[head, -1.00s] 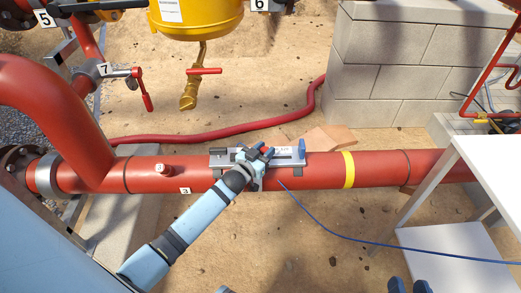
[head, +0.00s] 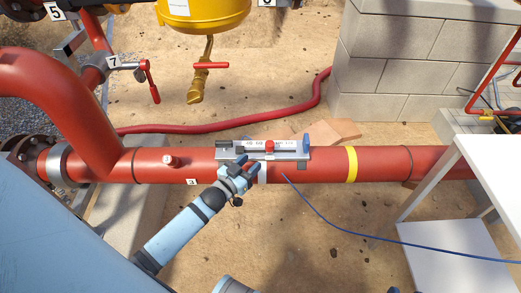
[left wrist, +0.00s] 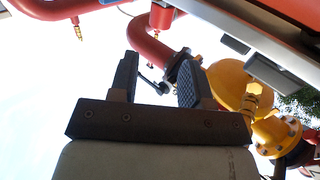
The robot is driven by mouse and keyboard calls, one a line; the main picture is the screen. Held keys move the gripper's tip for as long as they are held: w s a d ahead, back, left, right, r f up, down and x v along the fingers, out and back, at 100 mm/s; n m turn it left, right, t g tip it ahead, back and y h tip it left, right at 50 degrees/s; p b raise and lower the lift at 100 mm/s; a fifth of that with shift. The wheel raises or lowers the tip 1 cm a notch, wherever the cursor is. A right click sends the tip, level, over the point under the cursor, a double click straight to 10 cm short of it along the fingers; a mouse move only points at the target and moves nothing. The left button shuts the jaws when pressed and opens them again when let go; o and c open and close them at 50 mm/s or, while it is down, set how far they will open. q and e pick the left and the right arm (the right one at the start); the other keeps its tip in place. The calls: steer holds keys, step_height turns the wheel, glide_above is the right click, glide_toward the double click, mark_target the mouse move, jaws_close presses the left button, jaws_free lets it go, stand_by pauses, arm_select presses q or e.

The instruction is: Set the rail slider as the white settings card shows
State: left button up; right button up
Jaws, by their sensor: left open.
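The rail slider is a grey plate (head: 291,156) on the big red pipe, with a pale marked strip and a red knob (head: 269,146) a little right of the plate's middle. The strip's markings are too small to read. My left gripper (head: 243,164) is open, just in front and left of the knob, apart from it. In the left wrist view its fingers (left wrist: 157,88) are spread with nothing between. I cannot make out the settings card. Only a tip of my right gripper (head: 393,290) shows.
A blue cable (head: 335,226) runs from near the rail to the right. A white table (head: 490,165) stands at the right. A yellow vessel (head: 205,12) with a red-handled valve (head: 210,65) hangs behind the pipe.

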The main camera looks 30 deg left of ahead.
arm_select(q)
steer(key=shift+s+a, duration=0.2)
steer(key=shift+s, duration=1.4)
